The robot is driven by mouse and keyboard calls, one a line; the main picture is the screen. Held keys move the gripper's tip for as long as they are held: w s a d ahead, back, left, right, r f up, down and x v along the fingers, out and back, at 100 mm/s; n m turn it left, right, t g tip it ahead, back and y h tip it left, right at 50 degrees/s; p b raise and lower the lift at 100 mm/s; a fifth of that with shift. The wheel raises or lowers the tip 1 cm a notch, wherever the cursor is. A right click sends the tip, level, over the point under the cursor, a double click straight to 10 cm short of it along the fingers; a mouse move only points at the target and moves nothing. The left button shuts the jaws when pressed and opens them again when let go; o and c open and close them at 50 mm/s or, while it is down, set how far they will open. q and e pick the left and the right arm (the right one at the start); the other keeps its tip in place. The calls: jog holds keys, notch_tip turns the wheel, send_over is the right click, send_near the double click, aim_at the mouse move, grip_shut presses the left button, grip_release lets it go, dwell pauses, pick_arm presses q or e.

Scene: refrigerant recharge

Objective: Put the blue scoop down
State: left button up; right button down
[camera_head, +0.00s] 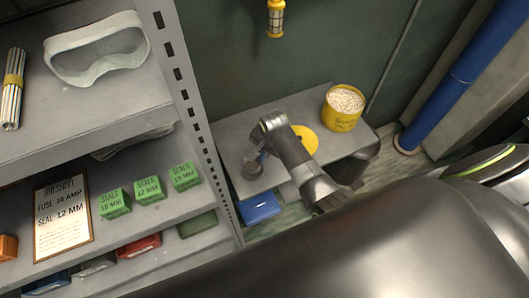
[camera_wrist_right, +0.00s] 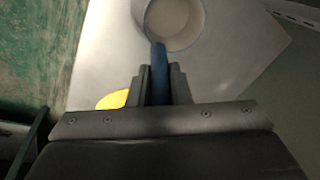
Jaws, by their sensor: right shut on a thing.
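The blue scoop shows in the right wrist view. Its blue handle (camera_wrist_right: 159,75) runs between the fingers, and its round blue-rimmed bowl (camera_wrist_right: 174,24) lies beyond the fingertips, pale inside. My right gripper (camera_wrist_right: 160,82) is shut on the handle. In the head view my right gripper (camera_head: 258,155) is over the left part of the small grey table (camera_head: 232,133), and a small dark round shape there is probably the scoop. I cannot tell whether the bowl touches the tabletop. My left gripper is not in view.
A yellow disc (camera_head: 305,138) lies on the table, partly behind my right arm. A yellow tub of white pellets (camera_head: 342,108) stands at the table's right. A blue box (camera_head: 260,208) is below the front edge. Shelves with green seal boxes (camera_head: 149,190) stand left.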

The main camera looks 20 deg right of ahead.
jog(key=shift+s+x, duration=0.2)
jog(key=shift+x, duration=0.8)
jog(key=shift+f, duration=0.2)
jog(key=c, duration=1.3)
grip_release()
jog(key=shift+r, duration=0.1)
jog(key=shift+c, duration=0.2)
jog(key=v, duration=1.2)
